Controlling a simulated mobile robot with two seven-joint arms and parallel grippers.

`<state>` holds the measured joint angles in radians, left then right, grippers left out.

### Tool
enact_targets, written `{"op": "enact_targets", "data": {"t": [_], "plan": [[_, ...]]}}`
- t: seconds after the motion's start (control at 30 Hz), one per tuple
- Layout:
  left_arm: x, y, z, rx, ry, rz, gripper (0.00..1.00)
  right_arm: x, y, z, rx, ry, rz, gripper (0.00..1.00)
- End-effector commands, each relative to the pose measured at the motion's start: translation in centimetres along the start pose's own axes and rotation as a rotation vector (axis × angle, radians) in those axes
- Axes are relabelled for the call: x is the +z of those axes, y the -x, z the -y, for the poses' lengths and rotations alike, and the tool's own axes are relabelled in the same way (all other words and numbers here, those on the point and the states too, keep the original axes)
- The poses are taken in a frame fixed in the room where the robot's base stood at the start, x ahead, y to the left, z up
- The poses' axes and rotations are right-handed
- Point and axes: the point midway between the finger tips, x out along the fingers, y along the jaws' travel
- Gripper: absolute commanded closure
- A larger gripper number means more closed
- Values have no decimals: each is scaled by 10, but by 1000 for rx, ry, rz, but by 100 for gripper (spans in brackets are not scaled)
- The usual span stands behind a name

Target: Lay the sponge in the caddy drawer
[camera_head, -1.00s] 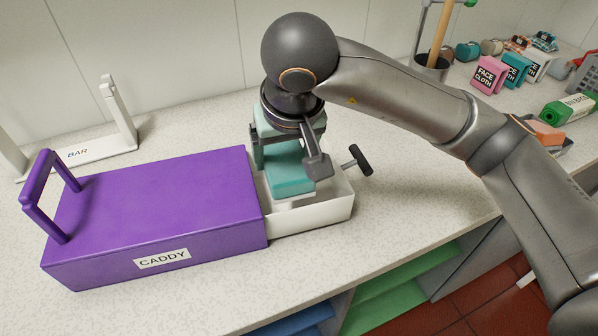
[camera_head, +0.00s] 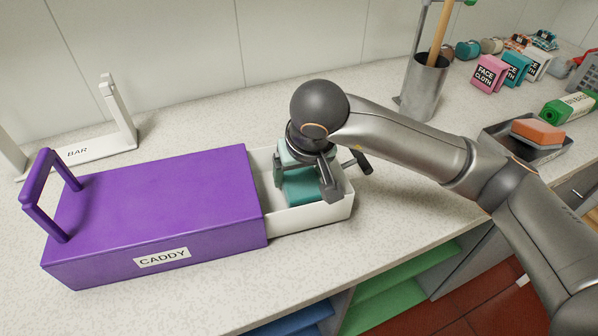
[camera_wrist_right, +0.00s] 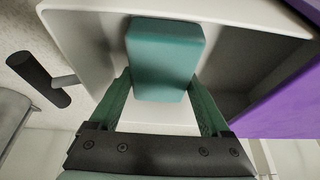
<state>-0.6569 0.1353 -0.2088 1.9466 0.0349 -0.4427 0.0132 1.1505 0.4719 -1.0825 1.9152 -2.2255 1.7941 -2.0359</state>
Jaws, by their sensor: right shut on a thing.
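The teal sponge (camera_head: 303,190) is inside the white drawer (camera_head: 312,220), which is pulled out from the right end of the purple caddy (camera_head: 155,205). My right gripper (camera_head: 305,178) reaches down into the drawer and is shut on the sponge. In the right wrist view the sponge (camera_wrist_right: 165,55) sits between the two green-faced fingers, close above or on the drawer floor; I cannot tell whether it touches. The drawer's dark handle (camera_head: 357,161) is on its right end. My left gripper is not in view.
A white bar stand (camera_head: 85,153) is at the back left. A metal holder (camera_head: 424,85) with a wooden handle, face cloth boxes (camera_head: 488,74), a green bottle (camera_head: 568,107) and an orange block (camera_head: 538,133) on a dark tray are to the right. The counter in front of the drawer is clear.

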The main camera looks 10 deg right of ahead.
Motion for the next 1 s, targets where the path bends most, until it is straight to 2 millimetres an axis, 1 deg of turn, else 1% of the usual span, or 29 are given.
{"op": "enact_targets", "data": {"t": [0.07,0.1,0.27,0.53,0.6,0.67,0.77,1.0], "plan": [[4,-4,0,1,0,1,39,2,-4,0,0,0,0,70],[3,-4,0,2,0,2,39,2,-4,0,0,0,0,18],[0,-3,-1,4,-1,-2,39,1,-3,0,0,0,0,0],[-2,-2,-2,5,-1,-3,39,1,-1,0,0,0,1,0],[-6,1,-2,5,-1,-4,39,-1,2,0,0,0,1,0],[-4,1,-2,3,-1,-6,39,-1,8,0,-1,0,-3,0],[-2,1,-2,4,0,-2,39,-2,27,0,-1,1,-6,0],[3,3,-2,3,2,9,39,-2,81,0,-1,1,-6,0]]}}
